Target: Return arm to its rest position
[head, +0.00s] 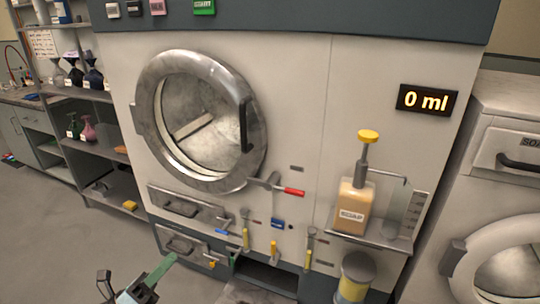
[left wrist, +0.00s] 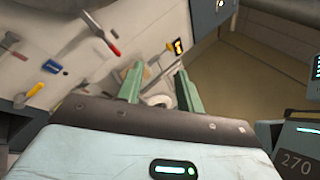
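My left gripper (head: 137,266) shows low in the head view, in front of the machine's lower left side and apart from it. Its two green fingers are spread, with nothing between them. In the left wrist view the left gripper (left wrist: 159,70) is open too, with the dispenser shelf area visible beyond the gap. My right gripper is in neither view.
A large washing machine (head: 300,100) with a round door (head: 200,120) stands ahead. A soap bottle (head: 353,205) sits on its right shelf below a "0 ml" display (head: 427,99). Levers include a red-handled one (head: 293,192).

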